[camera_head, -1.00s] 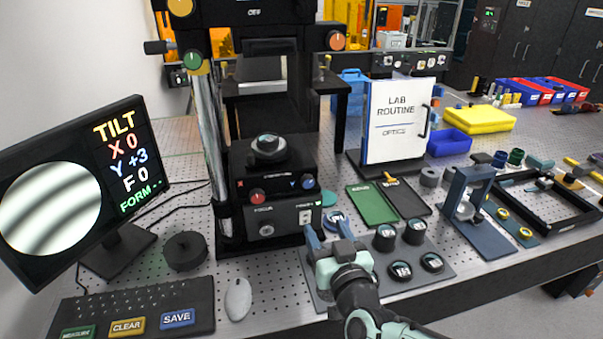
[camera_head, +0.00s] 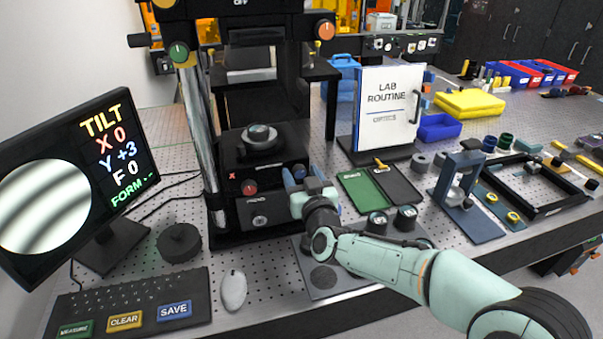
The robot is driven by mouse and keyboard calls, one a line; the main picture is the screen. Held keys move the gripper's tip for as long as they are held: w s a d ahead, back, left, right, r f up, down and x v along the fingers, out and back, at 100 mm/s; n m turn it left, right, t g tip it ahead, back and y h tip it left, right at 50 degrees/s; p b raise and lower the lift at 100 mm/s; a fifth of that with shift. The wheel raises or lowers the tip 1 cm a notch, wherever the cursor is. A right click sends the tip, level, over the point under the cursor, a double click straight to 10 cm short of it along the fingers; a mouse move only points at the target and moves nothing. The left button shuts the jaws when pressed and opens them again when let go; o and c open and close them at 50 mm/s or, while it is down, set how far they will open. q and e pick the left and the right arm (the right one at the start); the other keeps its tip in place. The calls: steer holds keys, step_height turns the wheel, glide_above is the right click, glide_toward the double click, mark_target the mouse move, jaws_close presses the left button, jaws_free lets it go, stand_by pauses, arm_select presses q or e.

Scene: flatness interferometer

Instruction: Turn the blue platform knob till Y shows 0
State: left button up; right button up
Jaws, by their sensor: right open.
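The blue platform knob (camera_head: 299,172) is on the front of the black instrument, right of the red knob (camera_head: 249,188). My right gripper (camera_head: 301,176) is open in front of it, with its fingers to either side of the knob. The gripper partly hides the knob, and I cannot tell whether the fingers touch it. The monitor (camera_head: 121,160) at the left reads TILT, X 0, Y +3, F 0, and a form line with dashes, beside a round striped fringe picture. My left gripper is not in view.
A keyboard (camera_head: 130,292) and a mouse (camera_head: 233,290) lie at the front left. A black puck (camera_head: 179,243) stands behind them. My right arm crosses over the grey mat (camera_head: 345,283). Green and black trays (camera_head: 369,194) and a blue stand (camera_head: 465,212) are to the right.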

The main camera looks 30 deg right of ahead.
steer(key=shift+w, duration=0.2)
steer(key=shift+c, duration=0.2)
steer(key=c, duration=1)
steer(key=shift+n, duration=0.4)
steer(key=n+p, duration=0.1)
steer(key=n, duration=0.1)
steer(key=shift+n, duration=0.4)
steer(key=shift+n+p, duration=0.45)
steer(key=shift+n, duration=1.15)
